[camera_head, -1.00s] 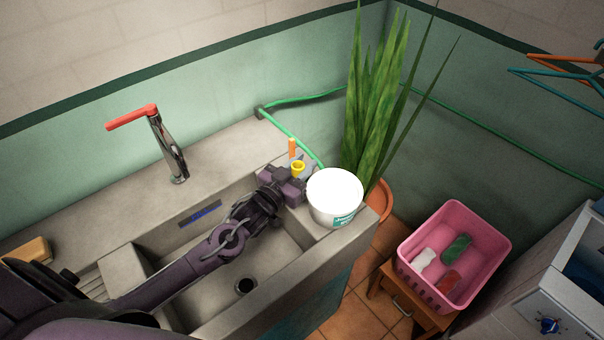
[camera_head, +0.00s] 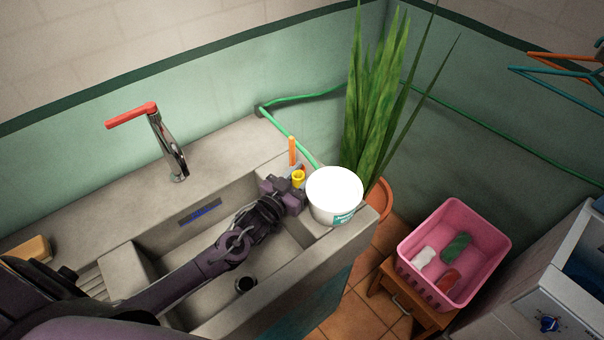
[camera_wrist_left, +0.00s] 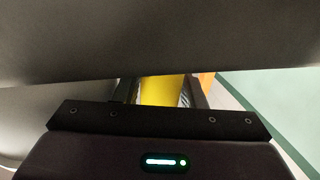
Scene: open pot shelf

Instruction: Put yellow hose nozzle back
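The yellow hose nozzle (camera_head: 298,178) shows in the head view at the far right end of the sink, just left of the white bucket. My left gripper (camera_head: 292,190) reaches over the basin to it from the left. In the left wrist view the yellow nozzle (camera_wrist_left: 162,90) lies between the dark fingers, and the gripper appears shut on it. Its lower part is hidden by the gripper. An orange stick-like piece (camera_head: 292,150) stands just behind the nozzle, beside the green hose (camera_head: 290,135). My right gripper is not in view.
The white bucket (camera_head: 335,195) stands close to the gripper on the sink's right corner. A leafy plant (camera_head: 372,110) is behind it. A chrome tap with a red handle (camera_head: 168,145) rises from the back ledge. A pink basket (camera_head: 455,252) is at the lower right.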

